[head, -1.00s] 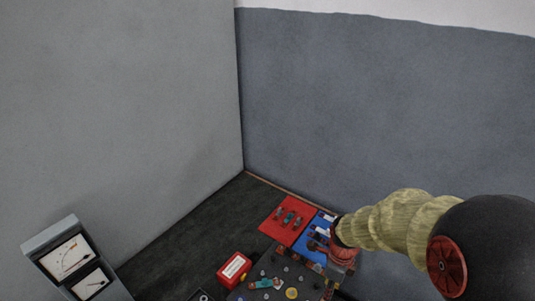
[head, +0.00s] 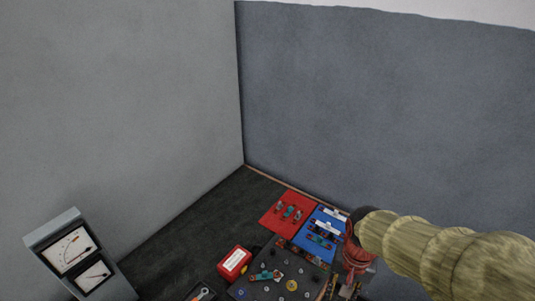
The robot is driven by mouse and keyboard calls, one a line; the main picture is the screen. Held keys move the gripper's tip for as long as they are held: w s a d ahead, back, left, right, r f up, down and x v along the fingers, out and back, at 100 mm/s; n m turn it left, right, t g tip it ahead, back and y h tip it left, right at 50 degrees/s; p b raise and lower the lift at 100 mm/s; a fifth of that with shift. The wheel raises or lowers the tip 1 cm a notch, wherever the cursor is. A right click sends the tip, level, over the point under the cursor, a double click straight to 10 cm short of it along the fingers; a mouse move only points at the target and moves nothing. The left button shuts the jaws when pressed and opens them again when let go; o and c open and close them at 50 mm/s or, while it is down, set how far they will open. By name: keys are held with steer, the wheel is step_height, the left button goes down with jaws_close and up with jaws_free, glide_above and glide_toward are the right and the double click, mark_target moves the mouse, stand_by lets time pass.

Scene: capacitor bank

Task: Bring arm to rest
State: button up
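My arm (head: 440,252), in a yellowish ribbed cover, reaches in from the right edge of the head view. Its end, my reddish gripper (head: 356,270), points down just right of the blue mat (head: 312,238) and the dark board. The fingers are small and partly hidden, so I cannot tell whether they are open or shut, or whether anything is between them.
A dark board (head: 300,270) with several studs and a teal part stands at the bottom centre. A red mat (head: 272,217) with small parts lies behind it. A red box (head: 234,263) sits to its left. A grey meter panel (head: 75,255) stands at lower left. Walls close in behind.

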steer(key=s+r+n+t, duration=0.2)
steer(key=s+r, duration=0.1)
steer(key=r, duration=0.5)
steer(key=s+r+n+t, duration=0.3)
steer(key=r, duration=0.5)
steer(key=shift+r, duration=0.25)
